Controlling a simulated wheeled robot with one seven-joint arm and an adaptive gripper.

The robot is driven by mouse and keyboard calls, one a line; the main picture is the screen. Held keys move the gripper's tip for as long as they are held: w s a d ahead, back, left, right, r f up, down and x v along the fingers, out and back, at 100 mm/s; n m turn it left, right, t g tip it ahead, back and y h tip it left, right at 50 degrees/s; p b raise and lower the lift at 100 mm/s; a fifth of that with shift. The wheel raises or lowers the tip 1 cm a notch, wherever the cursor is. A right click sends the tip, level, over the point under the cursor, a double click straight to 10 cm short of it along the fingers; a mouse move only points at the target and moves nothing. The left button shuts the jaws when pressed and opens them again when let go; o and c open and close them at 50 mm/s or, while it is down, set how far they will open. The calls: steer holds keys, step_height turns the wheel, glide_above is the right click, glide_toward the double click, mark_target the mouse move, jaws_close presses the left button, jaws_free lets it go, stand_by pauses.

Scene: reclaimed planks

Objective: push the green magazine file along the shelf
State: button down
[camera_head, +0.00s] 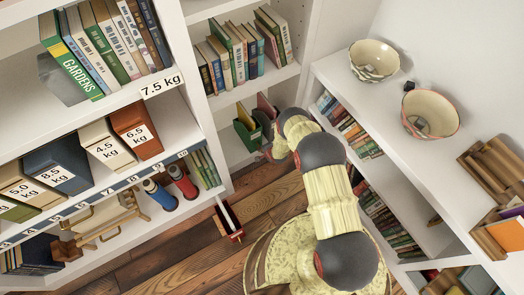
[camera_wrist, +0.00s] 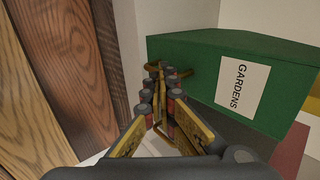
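The green magazine file (camera_wrist: 205,75), with a white GARDENS label, stands at the right of my gripper in the wrist view. In the head view the green magazine file (camera_head: 247,133) sits on a low shelf of the back bookcase, partly behind my arm. My gripper (camera_wrist: 163,72) has its fingers together with nothing seen between them. Its tips are beside the file's left end; I cannot tell whether they touch it. In the head view my gripper (camera_head: 266,152) is small and mostly hidden by my wrist.
A dark red upright item (camera_head: 266,106) stands right of the file. A row of books (camera_head: 240,55) fills the shelf above. White uprights (camera_head: 305,75) bound the bay at the right. Low shelf (camera_head: 228,150) left of the file is bare.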

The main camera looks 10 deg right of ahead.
steer(key=shift+w, duration=0.2)
steer(key=shift+s+d+p, duration=0.2)
steer(key=shift+s+d, duration=0.1)
steer(key=shift+s, duration=0.7)
steer(key=shift+s+d+p, duration=0.2)
steer(key=shift+s+d, duration=0.1)
steer(key=shift+s, duration=0.65)
